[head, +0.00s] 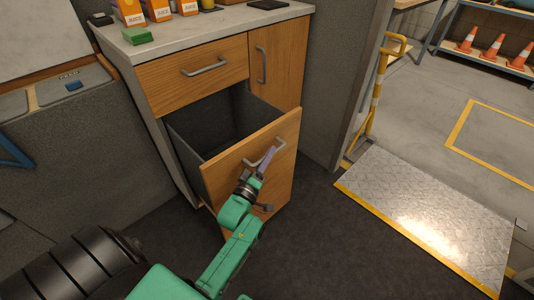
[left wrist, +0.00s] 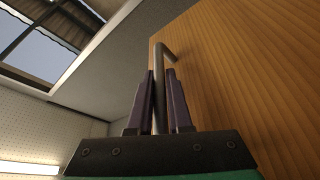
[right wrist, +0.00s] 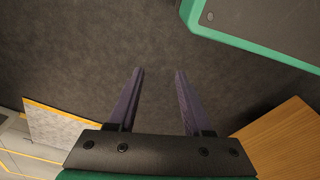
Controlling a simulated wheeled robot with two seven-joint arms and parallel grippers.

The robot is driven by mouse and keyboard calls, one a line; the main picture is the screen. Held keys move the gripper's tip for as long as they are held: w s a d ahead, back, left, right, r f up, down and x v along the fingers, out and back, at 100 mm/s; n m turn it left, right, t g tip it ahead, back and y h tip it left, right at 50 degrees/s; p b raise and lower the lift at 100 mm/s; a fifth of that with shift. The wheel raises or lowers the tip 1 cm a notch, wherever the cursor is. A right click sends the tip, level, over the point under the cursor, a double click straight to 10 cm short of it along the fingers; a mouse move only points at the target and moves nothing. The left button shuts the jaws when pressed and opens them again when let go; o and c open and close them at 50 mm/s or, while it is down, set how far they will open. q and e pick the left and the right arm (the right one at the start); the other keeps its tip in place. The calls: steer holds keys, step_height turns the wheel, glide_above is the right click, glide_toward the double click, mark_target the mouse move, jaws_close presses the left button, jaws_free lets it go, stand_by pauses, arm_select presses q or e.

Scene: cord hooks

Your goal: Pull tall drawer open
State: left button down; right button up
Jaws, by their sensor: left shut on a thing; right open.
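The tall drawer (head: 222,172) stands pulled out from the wooden cabinet, and its grey inside shows empty where I can see it. Its wooden front also fills the right of the left wrist view (left wrist: 250,75). Its metal bar handle (head: 270,148) shows upright between my fingers in the left wrist view (left wrist: 159,60). My left gripper (head: 265,163) is shut on this handle. My right gripper (right wrist: 157,75) is open and empty above the dark floor in the right wrist view. I cannot make it out clearly in the head view.
Above the tall drawer is a shut shallow drawer (head: 195,75), with a cabinet door (head: 277,65) to the right. The countertop (head: 200,35) holds juice cartons and a green block (head: 138,36). A metal floor plate (head: 425,215) and yellow rail (head: 375,95) lie right. Dark floor is clear in front.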

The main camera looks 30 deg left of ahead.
arm_select(q)
steer(key=shift+f, duration=0.1)
steer(key=c, duration=0.8)
jaws_free()
steer(key=shift+c, duration=0.2)
steer(key=shift+s, duration=0.3)
steer(key=p+v, duration=0.1)
steer(key=v, duration=1.3)
arm_select(e)
steer(key=s+f, duration=0.1)
steer(key=d+f, duration=0.1)
steer(key=shift+s+f, duration=0.35)
steer(key=shift+s, duration=0.05)
